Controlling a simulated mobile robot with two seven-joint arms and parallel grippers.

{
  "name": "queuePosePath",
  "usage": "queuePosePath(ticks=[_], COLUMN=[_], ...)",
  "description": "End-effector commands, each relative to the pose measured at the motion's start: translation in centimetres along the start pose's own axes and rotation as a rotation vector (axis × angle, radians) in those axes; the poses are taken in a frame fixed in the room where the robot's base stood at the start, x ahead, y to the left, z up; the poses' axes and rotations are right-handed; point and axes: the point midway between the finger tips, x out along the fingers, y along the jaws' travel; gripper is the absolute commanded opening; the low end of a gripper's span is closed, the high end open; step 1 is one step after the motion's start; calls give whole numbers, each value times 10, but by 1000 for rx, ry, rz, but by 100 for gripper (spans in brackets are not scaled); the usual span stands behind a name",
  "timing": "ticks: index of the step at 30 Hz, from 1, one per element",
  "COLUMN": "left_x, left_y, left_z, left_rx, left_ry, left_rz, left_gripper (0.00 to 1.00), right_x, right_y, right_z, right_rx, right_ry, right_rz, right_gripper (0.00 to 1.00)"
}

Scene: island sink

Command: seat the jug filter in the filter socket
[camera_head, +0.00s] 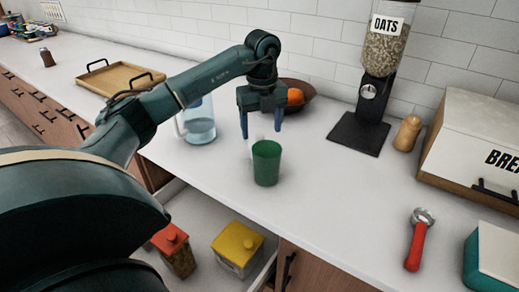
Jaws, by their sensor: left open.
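The clear jug (200,128) with bluish contents stands on the white counter, its top hidden behind my left arm. A filter socket cannot be made out. My left gripper (261,122) points down with its two blue fingers apart, to the right of the jug and above the back of a green cup (266,164). A small pale shape (251,147) shows beneath the fingers, at the cup's left rear edge; it may be the jug filter, but it is too small and covered to be sure. No thing is clearly held. My right gripper is not in view.
A bowl with an orange (295,97) stands behind the gripper. A wooden tray (118,76) lies left. An open drawer below holds two containers (237,246).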

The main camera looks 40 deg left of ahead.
Motion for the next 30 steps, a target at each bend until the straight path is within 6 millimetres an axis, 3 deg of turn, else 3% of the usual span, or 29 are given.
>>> queuePosePath(ticks=[5,15,23,30], left_x=[11,56,59,59], left_y=[1,4,3,3], left_z=[1,7,8,8], left_rx=[0,1,1,1], left_ry=[0,1,0,0], left_rz=[1,1,-1,-2], left_gripper=[69,69,69,51], right_x=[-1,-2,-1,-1], right_y=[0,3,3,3], right_z=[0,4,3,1], right_rx=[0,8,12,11], right_ry=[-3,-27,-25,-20], right_rz=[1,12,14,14], right_gripper=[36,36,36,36])
